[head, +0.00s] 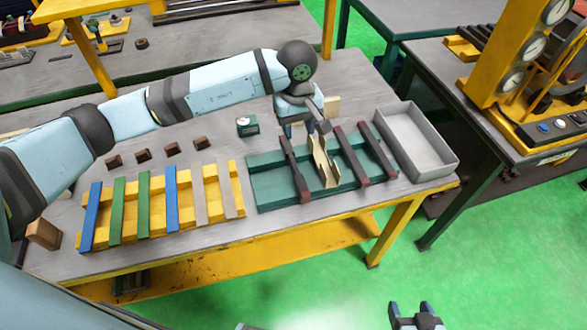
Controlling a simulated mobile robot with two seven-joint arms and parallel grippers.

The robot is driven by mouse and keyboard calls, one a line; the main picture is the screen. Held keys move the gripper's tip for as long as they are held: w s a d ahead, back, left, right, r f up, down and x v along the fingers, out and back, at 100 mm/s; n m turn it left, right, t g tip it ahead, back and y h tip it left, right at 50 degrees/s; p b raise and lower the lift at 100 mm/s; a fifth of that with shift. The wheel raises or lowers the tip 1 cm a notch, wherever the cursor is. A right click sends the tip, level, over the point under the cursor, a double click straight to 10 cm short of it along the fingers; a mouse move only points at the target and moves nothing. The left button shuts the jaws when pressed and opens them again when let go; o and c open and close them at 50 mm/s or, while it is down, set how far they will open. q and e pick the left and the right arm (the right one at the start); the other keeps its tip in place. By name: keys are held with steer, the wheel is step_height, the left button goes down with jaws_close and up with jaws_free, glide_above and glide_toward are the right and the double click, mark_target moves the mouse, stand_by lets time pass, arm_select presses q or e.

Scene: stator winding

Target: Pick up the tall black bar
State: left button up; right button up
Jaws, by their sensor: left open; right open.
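Three dark, nearly black bars with dull red ends lie across a green rack on the table: a left one (289,158), a middle one (350,155) and a right one (377,151). I cannot tell which one is the tall black bar. A beige channel-shaped piece (321,160) lies between the left and middle bars. My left gripper (306,129) points down, open, above the back of the green rack (265,180), near the left bar and the beige piece. Contact cannot be made out. My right gripper (415,312) is open and empty at the bottom, over the floor.
A grey open tray (418,165) stands right of the rack. A yellow rack (155,212) with blue, green and beige strips is at left. Several small brown blocks (143,155) and a dark green box (247,126) lie behind. Another bench (500,120) stands at right.

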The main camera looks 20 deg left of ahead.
arm_select(q)
steer(key=p, duration=0.1)
glide_above(294, 163)
steer(key=f, duration=0.8)
steer(key=shift+w+d, duration=0.2)
steer(key=f, duration=0.1)
steer(key=f+p, duration=0.1)
steer(key=f, duration=0.1)
steer(key=f+p, duration=0.1)
steer(key=shift+s+a+f, duration=0.2)
steer(key=shift+s+f, duration=0.1)
steer(key=shift+f, duration=0.1)
steer(key=shift+w+f, duration=0.1)
steer(key=shift+f, duration=0.2)
jaws_close()
